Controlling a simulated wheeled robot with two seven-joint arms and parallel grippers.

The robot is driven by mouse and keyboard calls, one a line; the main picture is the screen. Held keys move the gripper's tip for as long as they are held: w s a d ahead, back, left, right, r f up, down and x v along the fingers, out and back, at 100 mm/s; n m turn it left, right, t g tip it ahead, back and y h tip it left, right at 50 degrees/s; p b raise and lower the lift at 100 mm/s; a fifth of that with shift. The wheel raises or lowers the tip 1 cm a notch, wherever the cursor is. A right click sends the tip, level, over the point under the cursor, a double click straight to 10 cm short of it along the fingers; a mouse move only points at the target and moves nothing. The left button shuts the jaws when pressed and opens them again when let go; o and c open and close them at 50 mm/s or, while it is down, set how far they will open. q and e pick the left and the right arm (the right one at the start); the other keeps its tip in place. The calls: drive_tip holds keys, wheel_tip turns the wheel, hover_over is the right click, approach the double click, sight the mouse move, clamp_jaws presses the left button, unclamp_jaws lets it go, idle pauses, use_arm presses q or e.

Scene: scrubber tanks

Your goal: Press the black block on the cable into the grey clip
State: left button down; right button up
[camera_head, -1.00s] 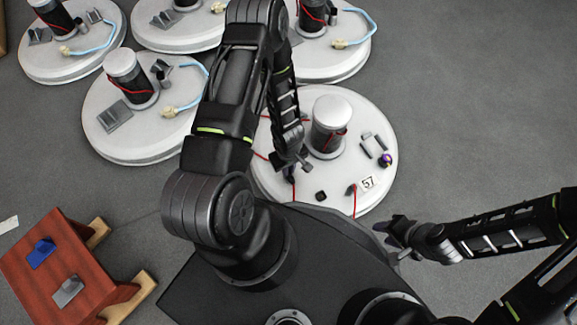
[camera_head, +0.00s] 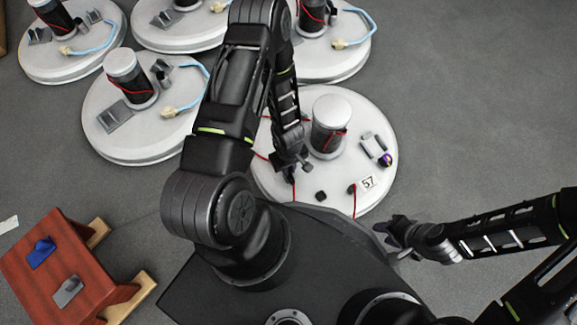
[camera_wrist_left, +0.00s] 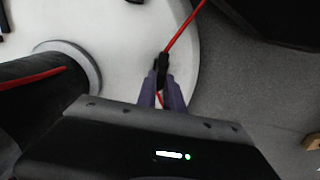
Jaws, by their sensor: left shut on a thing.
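My left gripper (camera_head: 291,172) is low over the near left part of the white round lid (camera_head: 270,191). In the left wrist view its fingers (camera_wrist_left: 166,92) are shut on the black block (camera_wrist_left: 162,66), with red cable (camera_wrist_left: 184,32) running out above it and a bit of red below. A small dark block (camera_head: 320,196) stands on the lid to the right of the left gripper; I cannot tell whether it is the grey clip. My right gripper (camera_head: 388,230) is off the lid at the lower right, away from the cable; its jaw opening is unclear.
A black post with a white cap (camera_head: 331,122) rises from the lid beside my left gripper. A grey bracket (camera_head: 375,146), a purple-ringed part (camera_head: 386,160) and a "57" tag (camera_head: 368,183) are on the right. A red bench (camera_head: 70,262) stands at lower left.

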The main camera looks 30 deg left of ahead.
use_arm(q)
drive_tip(key=shift+f, duration=0.15)
drive_tip(key=shift+f+b, duration=0.9)
drive_tip(key=c, duration=0.9)
unclamp_jaws()
drive_tip(key=shift+r, duration=0.1)
wheel_tip(320, 180, up, 8)
drive_tip(key=p, duration=0.6)
drive_tip(key=shift+p, duration=0.4)
drive_tip(key=shift+r+p, duration=0.3)
drive_tip(key=shift+p, duration=0.05)
